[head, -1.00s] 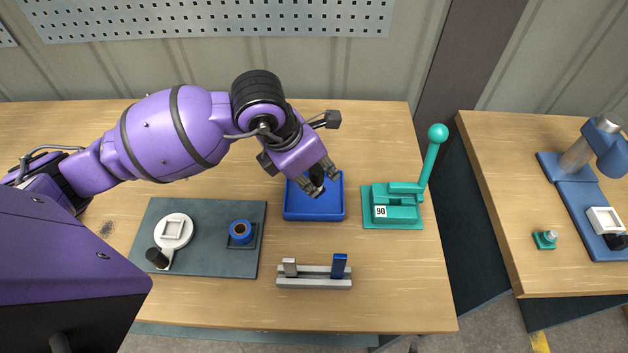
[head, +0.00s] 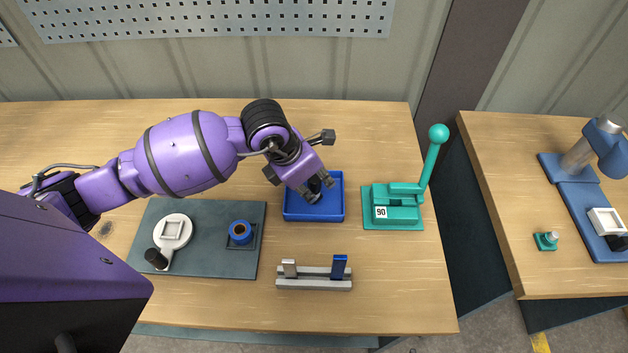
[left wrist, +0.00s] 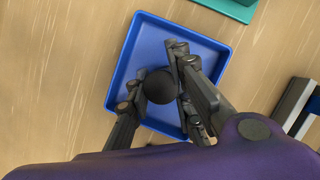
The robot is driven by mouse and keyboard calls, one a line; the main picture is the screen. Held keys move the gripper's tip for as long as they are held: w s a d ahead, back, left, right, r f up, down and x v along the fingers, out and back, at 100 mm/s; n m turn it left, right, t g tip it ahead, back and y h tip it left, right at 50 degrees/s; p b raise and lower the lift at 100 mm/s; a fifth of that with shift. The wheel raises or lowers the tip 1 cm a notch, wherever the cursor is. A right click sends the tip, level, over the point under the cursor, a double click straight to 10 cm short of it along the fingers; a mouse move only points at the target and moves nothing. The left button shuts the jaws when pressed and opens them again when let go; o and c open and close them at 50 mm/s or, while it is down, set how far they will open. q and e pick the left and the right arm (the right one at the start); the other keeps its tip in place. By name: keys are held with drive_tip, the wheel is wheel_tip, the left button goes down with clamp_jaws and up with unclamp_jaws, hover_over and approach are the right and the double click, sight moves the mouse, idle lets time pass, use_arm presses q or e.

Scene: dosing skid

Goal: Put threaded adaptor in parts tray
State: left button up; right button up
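The parts tray (head: 300,213) is a shallow blue square tray near the middle of the bench; it also shows in the left wrist view (left wrist: 122,75). My left gripper (head: 319,189) is over the tray, pointing down into it. Between its fingers is a dark, round-topped piece (left wrist: 160,87), which looks to be the threaded adaptor; it also shows as a small dark shape in the head view (head: 315,185). The fingers touch it on both sides. Its lower part is hidden, and I cannot tell whether it touches the tray floor. My right gripper is not in view.
A teal lever press (head: 395,208) marked 90 stands right of the tray. A grey rack (head: 315,284) with two upright pieces lies in front. A dark mat (head: 205,262) at left carries a white fixture and a blue ring (head: 240,231). A second bench is at right.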

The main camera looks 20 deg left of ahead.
use_arm(q)
drive_tip(key=o, duration=0.4)
drive_tip(key=shift+o, duration=0.2)
drive_tip(key=v, duration=1.2)
